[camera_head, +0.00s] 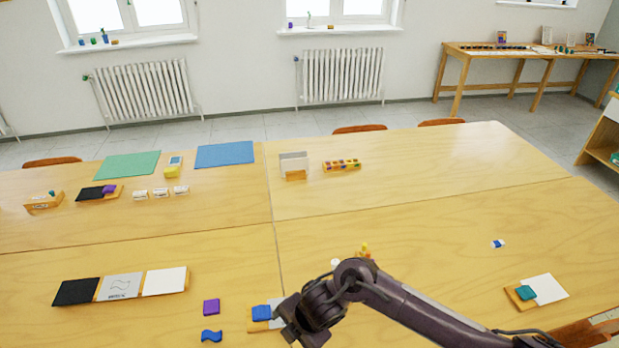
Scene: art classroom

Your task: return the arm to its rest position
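My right arm reaches in from the lower right over the table (400,215). Its dark gripper (290,328) is at the bottom centre, beside a blue block on a wooden tray (262,312). The gripper overlaps the right part of that tray in the picture, and I cannot tell whether they touch. Its fingertips are dark and partly hidden, so I cannot see whether it is open or shut. My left arm and gripper are not in view.
Left of the gripper lie a purple block (211,307) and a blue wavy piece (211,336). A small yellow object (365,251) stands just behind the arm. At right are a small blue-white block (498,243) and a tray with a teal block (526,293). The table's right middle is mostly clear.

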